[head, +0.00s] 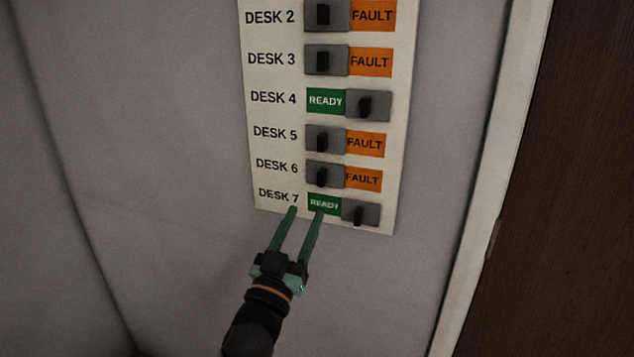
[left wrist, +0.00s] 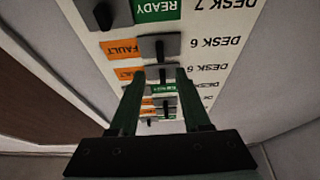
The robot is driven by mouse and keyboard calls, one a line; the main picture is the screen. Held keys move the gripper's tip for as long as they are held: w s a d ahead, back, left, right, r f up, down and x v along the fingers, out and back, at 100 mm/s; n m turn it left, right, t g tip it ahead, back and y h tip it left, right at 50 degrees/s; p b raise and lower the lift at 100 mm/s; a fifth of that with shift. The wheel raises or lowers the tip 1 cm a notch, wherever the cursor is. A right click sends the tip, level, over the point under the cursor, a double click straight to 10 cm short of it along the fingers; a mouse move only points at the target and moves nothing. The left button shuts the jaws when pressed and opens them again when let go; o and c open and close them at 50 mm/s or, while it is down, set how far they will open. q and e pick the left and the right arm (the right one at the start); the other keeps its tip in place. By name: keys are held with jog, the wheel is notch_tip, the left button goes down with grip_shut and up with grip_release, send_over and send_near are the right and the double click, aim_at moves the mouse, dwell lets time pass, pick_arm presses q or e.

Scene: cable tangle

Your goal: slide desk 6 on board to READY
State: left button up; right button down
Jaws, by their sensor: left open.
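The board (head: 280,110) is a pale panel on the wall with a column of labelled sliders. The desk 6 slider (head: 323,174) is a grey plate with a dark knob. It sits at the left of its row, with orange FAULT (head: 363,180) showing at its right. My left gripper (head: 306,211) is open and empty, its green fingertips appearing just below the desk 6 row, by the desk 7 label. The left wrist view, upside down, shows the desk 6 slider (left wrist: 159,47) beyond the fingertips (left wrist: 161,70). Contact cannot be told. My right gripper is not in view.
The desk 7 slider (head: 360,213) is at the right, showing green READY (head: 324,204). The desk 5 slider (head: 324,139) just above is at the left, showing FAULT. A pale frame edge and dark brown panel (head: 570,200) stand at the right. The wall left of the board is bare.

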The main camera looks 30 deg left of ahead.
aim_at(320, 181)
pick_arm(q)
jog(key=p+x, duration=0.1)
jog(key=x, duration=0.8)
jog(key=shift+f, duration=0.1)
jog(key=shift+s, duration=0.1)
jog(key=shift+c, duration=0.2)
grip_shut()
dwell(0.8)
